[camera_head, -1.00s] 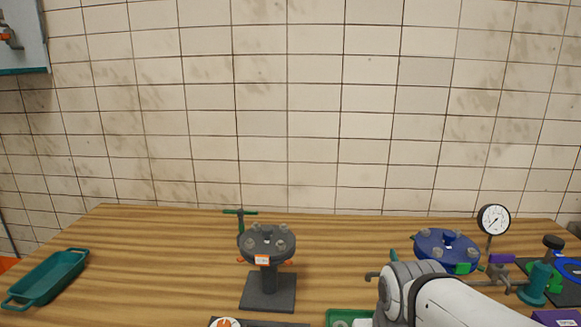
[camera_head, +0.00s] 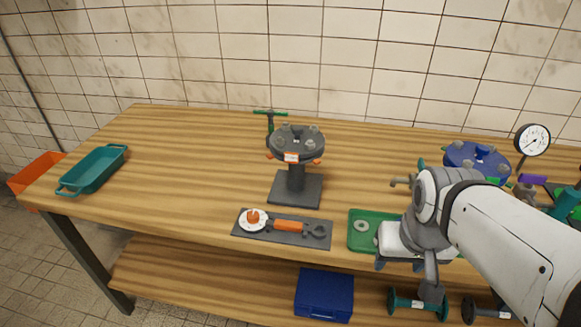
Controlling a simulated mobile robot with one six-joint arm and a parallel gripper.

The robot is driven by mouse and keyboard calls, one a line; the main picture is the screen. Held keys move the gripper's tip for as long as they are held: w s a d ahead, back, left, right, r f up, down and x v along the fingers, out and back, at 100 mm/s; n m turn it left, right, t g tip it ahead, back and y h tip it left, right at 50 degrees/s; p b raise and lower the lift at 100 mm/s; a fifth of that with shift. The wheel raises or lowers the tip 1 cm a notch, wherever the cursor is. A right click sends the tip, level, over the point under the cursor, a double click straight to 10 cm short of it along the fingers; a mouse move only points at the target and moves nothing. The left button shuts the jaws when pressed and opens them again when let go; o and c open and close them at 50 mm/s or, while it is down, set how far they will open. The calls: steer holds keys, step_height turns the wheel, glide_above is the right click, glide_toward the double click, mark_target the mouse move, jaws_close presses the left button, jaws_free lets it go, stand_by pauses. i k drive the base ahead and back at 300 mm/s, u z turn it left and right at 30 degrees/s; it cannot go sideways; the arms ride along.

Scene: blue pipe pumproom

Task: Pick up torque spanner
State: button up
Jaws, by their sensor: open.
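What looks like the torque spanner (camera_head: 288,226), with an orange grip and a dark jaw at its right end, lies on a dark grey mat (camera_head: 265,236) near the table's front edge. A white disc with an orange knob (camera_head: 253,219) sits at its left end; I cannot tell if it is part of the spanner. My gripper (camera_head: 399,266) is to the right of the spanner, apart from it, over the front edge of the green tray. Its two fingers are spread and point down. I see nothing between them.
A green tray (camera_head: 359,244) with a grey ring is partly hidden by my arm. A dark flanged stand (camera_head: 296,190) rises behind the mat. A blue flange (camera_head: 477,160) and gauge (camera_head: 533,140) stand at right. A teal tray (camera_head: 93,170) is left. The table's left half is mostly clear.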

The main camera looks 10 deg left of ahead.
mark_target(247, 228)
steer(key=z, duration=2.2)
steer(key=k, duration=2.05)
steer(key=u, duration=1.4)
steer(key=i, duration=1)
steer(key=u, duration=0.05)
